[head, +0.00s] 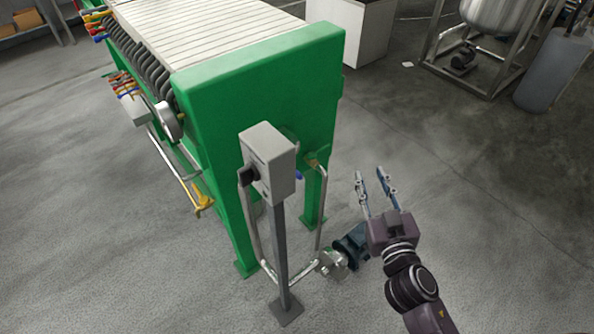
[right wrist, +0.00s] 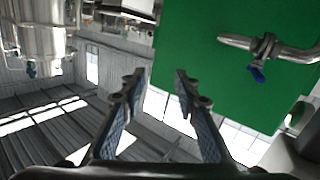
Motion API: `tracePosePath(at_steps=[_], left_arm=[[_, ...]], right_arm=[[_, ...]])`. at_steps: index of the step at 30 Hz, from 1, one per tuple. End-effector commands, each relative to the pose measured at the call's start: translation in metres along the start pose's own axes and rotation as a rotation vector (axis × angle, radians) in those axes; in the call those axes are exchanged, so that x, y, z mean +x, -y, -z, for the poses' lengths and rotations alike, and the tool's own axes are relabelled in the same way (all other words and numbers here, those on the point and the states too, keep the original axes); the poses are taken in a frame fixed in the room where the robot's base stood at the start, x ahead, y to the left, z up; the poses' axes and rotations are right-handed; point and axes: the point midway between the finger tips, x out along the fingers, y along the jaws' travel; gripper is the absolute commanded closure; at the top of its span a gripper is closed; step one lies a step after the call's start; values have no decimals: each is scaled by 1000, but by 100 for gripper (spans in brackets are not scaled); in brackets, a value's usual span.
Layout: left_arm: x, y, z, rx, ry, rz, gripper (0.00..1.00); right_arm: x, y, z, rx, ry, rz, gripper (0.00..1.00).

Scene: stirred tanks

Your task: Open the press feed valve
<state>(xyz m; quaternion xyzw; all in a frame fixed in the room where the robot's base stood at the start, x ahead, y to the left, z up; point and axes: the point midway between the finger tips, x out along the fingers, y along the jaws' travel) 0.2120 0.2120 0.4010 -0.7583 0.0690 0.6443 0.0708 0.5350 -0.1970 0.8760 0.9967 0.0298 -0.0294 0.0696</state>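The green filter press (head: 262,92) stands left of centre in the head view. A small valve with a blue handle (head: 299,175) sits on the pipe at its green end, partly hidden behind the grey switch box. In the right wrist view the valve (right wrist: 264,47) is on a metal pipe against the green plate, its blue handle (right wrist: 258,74) pointing down in that picture. My right gripper (head: 371,176) is open and empty, right of the valve and apart from it. Its open fingers (right wrist: 160,82) also show in the right wrist view, left of the valve. My left gripper is not in view.
A grey switch box (head: 268,160) on a post stands before the press end. Bent pipes (head: 321,212) run down to a pump (head: 350,247) beside my right arm. A steel tank (head: 492,14) and a grey cylinder (head: 553,70) stand back right. Floor between is clear.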

Motion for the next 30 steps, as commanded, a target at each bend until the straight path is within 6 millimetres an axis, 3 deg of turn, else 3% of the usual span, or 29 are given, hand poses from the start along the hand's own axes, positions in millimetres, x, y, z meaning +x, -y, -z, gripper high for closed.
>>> tracePosePath(at_steps=[1, 6, 12, 18, 30], left_arm=[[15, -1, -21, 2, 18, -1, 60], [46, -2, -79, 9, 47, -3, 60], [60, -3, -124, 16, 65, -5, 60], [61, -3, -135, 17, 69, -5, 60], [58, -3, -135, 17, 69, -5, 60]], right_arm=[[5, 15, 6, -14, -46, 62, 71], [7, 72, 12, -47, -147, 299, 71], [-3, 117, -1, -71, -159, 502, 71], [-1, 131, -5, -75, -155, 556, 71], [48, 162, 3, -75, -157, 553, 71]])
